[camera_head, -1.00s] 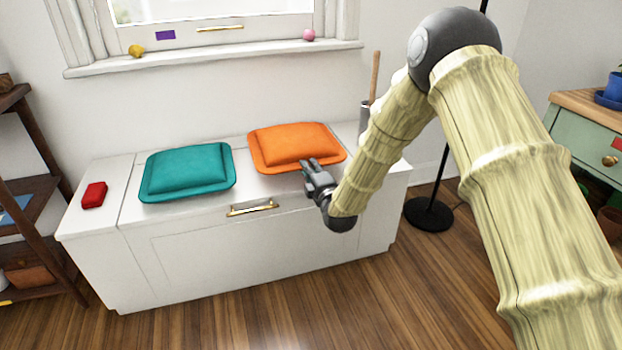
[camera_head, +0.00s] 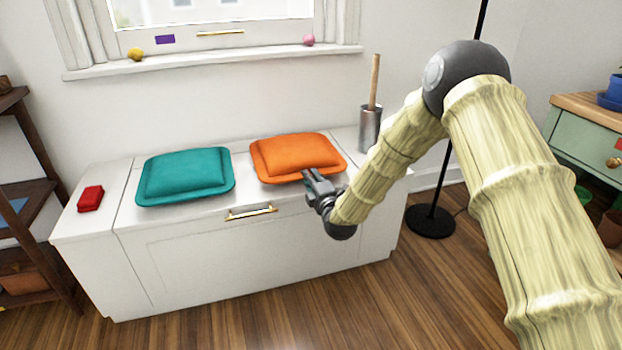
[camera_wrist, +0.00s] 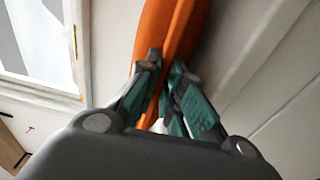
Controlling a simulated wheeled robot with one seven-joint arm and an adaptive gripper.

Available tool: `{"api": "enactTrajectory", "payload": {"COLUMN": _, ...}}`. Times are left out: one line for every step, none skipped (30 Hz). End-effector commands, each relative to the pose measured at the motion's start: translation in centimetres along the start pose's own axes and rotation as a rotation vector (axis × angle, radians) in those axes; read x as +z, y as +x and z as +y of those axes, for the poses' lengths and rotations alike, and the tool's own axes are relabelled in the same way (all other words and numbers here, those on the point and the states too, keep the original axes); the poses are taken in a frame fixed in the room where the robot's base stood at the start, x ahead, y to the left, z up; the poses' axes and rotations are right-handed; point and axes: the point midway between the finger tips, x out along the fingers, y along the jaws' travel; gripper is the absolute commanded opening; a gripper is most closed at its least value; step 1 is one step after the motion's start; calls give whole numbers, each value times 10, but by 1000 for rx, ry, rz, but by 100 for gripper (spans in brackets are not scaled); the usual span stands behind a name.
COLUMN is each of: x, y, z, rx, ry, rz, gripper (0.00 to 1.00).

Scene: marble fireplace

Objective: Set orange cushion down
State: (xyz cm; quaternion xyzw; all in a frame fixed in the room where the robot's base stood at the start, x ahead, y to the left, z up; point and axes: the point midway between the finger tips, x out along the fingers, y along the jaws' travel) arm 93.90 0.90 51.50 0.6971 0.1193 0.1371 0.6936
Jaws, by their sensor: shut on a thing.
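The orange cushion (camera_head: 296,155) is at the right part of the white bench top, close above it or on it; I cannot tell whether its underside touches. My gripper (camera_head: 308,175) is at its front right edge. In the wrist view, the fingers of my gripper (camera_wrist: 163,78) are shut on the edge of the orange cushion (camera_wrist: 170,30), which runs up between them. The teal cushion (camera_head: 186,174) lies flat on the bench to the left, a small gap apart from the orange one.
The white bench (camera_head: 190,255) has a brass handle (camera_head: 251,212). A red object (camera_head: 91,198) lies at its left end. A metal holder (camera_head: 370,128) with a wooden stick stands at the back right. A window sill (camera_head: 220,62) is behind, and a black lamp base (camera_head: 430,221) stands right.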

Motion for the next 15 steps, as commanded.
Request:
{"api": "enactTrajectory", "payload": {"x": 0, "y": 0, "z": -1, "rx": 0, "ry": 0, "rz": 0, "gripper": 10}}
{"api": "enactTrajectory", "payload": {"x": 0, "y": 0, "z": -1, "rx": 0, "ry": 0, "rz": 0, "gripper": 16}}
{"api": "enactTrajectory", "payload": {"x": 0, "y": 0, "z": -1, "rx": 0, "ry": 0, "rz": 0, "gripper": 23}}
{"api": "enactTrajectory", "payload": {"x": 0, "y": 0, "z": -1, "rx": 0, "ry": 0, "rz": 0, "gripper": 29}}
{"api": "enactTrajectory", "payload": {"x": 0, "y": 0, "z": -1, "rx": 0, "ry": 0, "rz": 0, "gripper": 30}}
{"api": "enactTrajectory", "payload": {"x": 0, "y": 0, "z": -1, "rx": 0, "ry": 0, "rz": 0, "gripper": 30}}
{"api": "enactTrajectory", "payload": {"x": 0, "y": 0, "z": -1, "rx": 0, "ry": 0, "rz": 0, "gripper": 30}}
{"api": "enactTrajectory", "payload": {"x": 0, "y": 0, "z": -1, "rx": 0, "ry": 0, "rz": 0, "gripper": 30}}
{"api": "enactTrajectory", "payload": {"x": 0, "y": 0, "z": -1, "rx": 0, "ry": 0, "rz": 0, "gripper": 30}}
{"api": "enactTrajectory", "payload": {"x": 0, "y": 0, "z": -1, "rx": 0, "ry": 0, "rz": 0, "gripper": 30}}
{"api": "enactTrajectory", "payload": {"x": 0, "y": 0, "z": -1, "rx": 0, "ry": 0, "rz": 0, "gripper": 30}}
{"api": "enactTrajectory", "payload": {"x": 0, "y": 0, "z": -1, "rx": 0, "ry": 0, "rz": 0, "gripper": 30}}
{"api": "enactTrajectory", "payload": {"x": 0, "y": 0, "z": -1, "rx": 0, "ry": 0, "rz": 0, "gripper": 30}}
{"api": "enactTrajectory", "payload": {"x": 0, "y": 0, "z": 0, "rx": 0, "ry": 0, "rz": 0, "gripper": 30}}
{"api": "enactTrajectory", "payload": {"x": 0, "y": 0, "z": 1, "rx": 0, "ry": 1, "rz": 0, "gripper": 30}}
